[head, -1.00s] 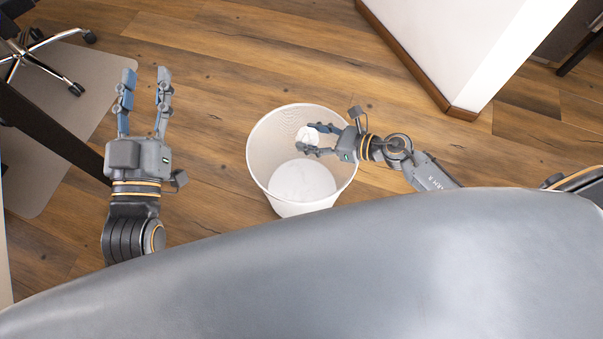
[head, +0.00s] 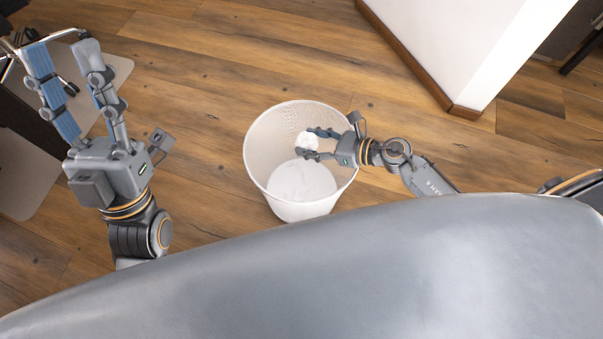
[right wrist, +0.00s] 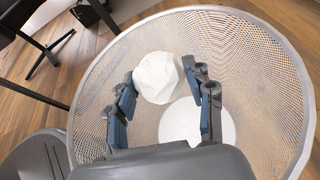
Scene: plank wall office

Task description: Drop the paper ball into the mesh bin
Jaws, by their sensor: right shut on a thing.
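The paper ball (head: 307,140) is a white crumpled lump, and it also shows in the right wrist view (right wrist: 158,77). My right gripper (head: 307,143) is shut on it, with the fingers on either side of the ball. The mesh bin (head: 262,150) is white and round, stands upright on the floor, and fills much of the right wrist view (right wrist: 262,85). The ball and the fingers appear over the bin's opening, inside the rim's outline. Their exact height against the rim is hard to tell. My left gripper (head: 62,48) is open and empty, left of the bin.
A white wall corner with a brown baseboard (head: 466,112) stands at the right, behind the bin. A wheeled office chair base and a floor mat (head: 25,180) are at the left. The wooden floor (head: 200,90) around the bin is clear.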

